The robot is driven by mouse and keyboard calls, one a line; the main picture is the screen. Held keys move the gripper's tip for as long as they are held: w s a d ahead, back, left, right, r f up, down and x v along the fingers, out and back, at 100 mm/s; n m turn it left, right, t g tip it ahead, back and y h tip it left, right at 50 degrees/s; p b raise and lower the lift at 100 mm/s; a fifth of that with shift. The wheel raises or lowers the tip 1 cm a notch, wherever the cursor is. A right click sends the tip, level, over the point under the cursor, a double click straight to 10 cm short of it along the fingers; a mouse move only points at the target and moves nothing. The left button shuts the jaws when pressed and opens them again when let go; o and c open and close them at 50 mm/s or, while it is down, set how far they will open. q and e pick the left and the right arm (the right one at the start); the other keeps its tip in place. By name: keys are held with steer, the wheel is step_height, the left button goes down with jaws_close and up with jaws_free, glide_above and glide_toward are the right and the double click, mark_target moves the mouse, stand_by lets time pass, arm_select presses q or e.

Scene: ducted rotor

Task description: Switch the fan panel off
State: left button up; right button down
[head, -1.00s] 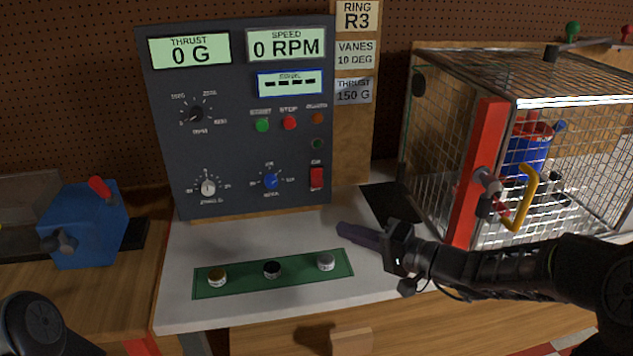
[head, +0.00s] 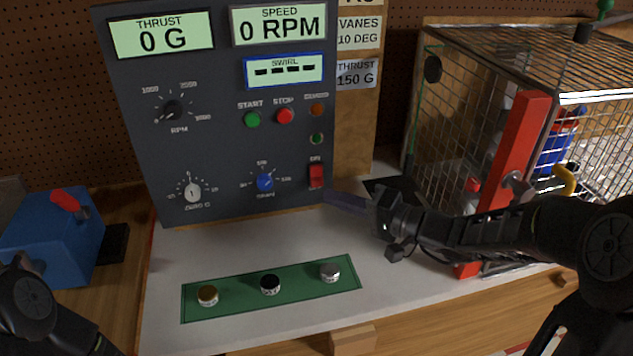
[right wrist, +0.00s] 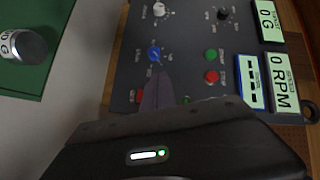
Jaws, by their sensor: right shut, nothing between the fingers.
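The dark fan panel (head: 225,150) stands upright at the back of the bench. Its displays are lit, reading 0 G and 0 RPM, with dashes under SWIRL. The red rocker switch (head: 316,175) is at its lower right; I cannot tell which way it is tipped. My right gripper (head: 332,198) is shut and empty, its tips just below and right of the switch. In the right wrist view the fingers (right wrist: 158,92) overlap the panel beside the red switch (right wrist: 140,96). Contact cannot be told.
Green START (head: 252,119) and red STOP (head: 285,115) buttons sit above the switch. A green strip (head: 225,299) with three small weights lies in front. A wire cage (head: 470,110) with a red post stands right. A blue box (head: 55,238) is at the left.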

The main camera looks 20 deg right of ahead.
mark_target(316, 176)
steer(key=w+f+b, duration=0.2)
steer(key=w+f, duration=0.1)
steer(key=w, duration=0.5)
steer(key=shift+f+b, duration=0.3)
steer(key=shift+f, duration=0.1)
stand_by(1.9)
steer(key=shift+w+f+b, duration=0.2)
steer(key=shift+w+b, duration=0.2)
steer(key=shift+b, duration=0.4)
